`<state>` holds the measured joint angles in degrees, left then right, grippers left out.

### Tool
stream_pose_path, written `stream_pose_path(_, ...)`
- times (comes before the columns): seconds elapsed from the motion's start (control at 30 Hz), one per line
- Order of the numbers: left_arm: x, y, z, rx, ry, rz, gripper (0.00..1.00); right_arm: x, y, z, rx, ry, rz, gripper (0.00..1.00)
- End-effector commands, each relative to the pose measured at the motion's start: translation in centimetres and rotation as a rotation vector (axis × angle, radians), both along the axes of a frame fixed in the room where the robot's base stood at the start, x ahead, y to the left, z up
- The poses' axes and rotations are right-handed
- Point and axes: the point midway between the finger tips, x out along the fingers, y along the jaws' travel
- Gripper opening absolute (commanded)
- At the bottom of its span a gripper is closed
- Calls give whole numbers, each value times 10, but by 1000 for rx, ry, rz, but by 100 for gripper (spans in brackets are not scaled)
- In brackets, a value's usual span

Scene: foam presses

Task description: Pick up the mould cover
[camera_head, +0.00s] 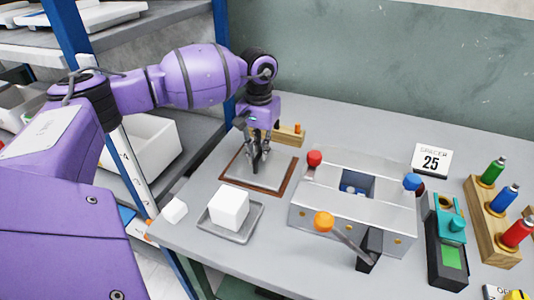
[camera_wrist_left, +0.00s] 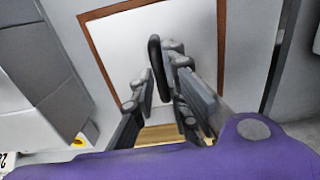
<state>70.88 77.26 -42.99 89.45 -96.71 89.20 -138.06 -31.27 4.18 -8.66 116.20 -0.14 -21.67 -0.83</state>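The mould cover (camera_head: 270,174) is a flat grey plate with a dark upright loop handle, lying within a brown-edged rectangle on the table. In the left wrist view the pale plate (camera_wrist_left: 193,45) fills the upper middle, and its black handle (camera_wrist_left: 156,72) stands between my fingers. My left gripper (camera_head: 259,154) points down over the plate, its two dark fingers close together on either side of the handle. In the left wrist view the fingertips (camera_wrist_left: 159,68) appear to touch the handle. The plate looks flat, with no clear gap beneath it. My right gripper is not in view.
A white block on a grey tray (camera_head: 242,237) stands in front, with a small white block (camera_head: 174,210) beside it. The metal press (camera_head: 318,211) with coloured knobs stands close on the right. A wooden piece (camera_head: 290,136) lies behind. Shelving (camera_head: 205,118) borders the left.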

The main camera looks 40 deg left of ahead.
Motion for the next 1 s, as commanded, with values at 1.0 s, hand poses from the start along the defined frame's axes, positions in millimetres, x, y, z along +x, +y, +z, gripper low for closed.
stream_pose_path(1.0, 2, 0, 27, -1, -5, 0, 0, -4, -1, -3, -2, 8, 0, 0)
